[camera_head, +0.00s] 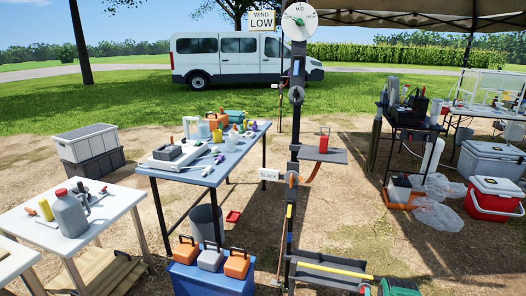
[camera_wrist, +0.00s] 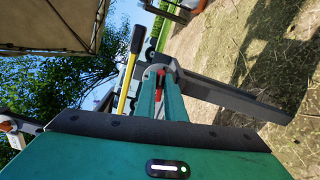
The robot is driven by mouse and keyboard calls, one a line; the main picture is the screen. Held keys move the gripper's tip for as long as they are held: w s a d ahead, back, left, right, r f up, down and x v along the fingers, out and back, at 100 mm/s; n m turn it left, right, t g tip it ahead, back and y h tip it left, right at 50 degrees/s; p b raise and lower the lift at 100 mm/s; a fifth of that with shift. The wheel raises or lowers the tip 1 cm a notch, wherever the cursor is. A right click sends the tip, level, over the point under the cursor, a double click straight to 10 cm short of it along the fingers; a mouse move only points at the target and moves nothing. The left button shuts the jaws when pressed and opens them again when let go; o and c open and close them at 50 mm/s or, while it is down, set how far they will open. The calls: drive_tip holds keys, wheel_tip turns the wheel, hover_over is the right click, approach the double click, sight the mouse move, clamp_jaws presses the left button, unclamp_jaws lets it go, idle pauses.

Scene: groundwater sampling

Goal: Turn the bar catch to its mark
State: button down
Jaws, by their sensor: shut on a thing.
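My gripper (camera_wrist: 160,80) is teal. In the wrist view its fingers are closed together around a small grey and red piece, which I take to be the bar catch (camera_wrist: 154,71). The fingers hide most of it, and I see no clear mark. A yellow bar with a black end (camera_wrist: 130,70) runs just left of the fingers. A dark grey beam (camera_wrist: 235,98) runs right from behind the fingertips. In the head view the yellow bar (camera_head: 335,268) lies along a dark rack low at the post. Part of my gripper (camera_head: 400,288) shows at the bottom edge, its fingers unclear.
A dark post (camera_head: 295,130) with a round dial (camera_head: 300,22) and a SLACK tag (camera_head: 269,174) stands in the middle. A small shelf (camera_head: 335,156) juts from it. A blue box (camera_head: 210,277) stands left. Bare ground lies right; a red cooler (camera_head: 494,200) stands further right.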

drive_tip(key=n, duration=1)
drive_tip(key=a+n, duration=0.1)
drive_tip(key=n, duration=0.4)
drive_tip(key=shift+r+n, duration=0.15)
drive_tip(key=shift+n, duration=0.25)
drive_tip(key=c, duration=1.8)
unclamp_jaws()
drive_tip(key=shift+w+r, duration=0.1)
drive_tip(key=shift+o, duration=0.2)
drive_tip(key=v, duration=1)
drive_tip(key=shift+s, duration=0.35)
drive_tip(key=shift+a, duration=0.1)
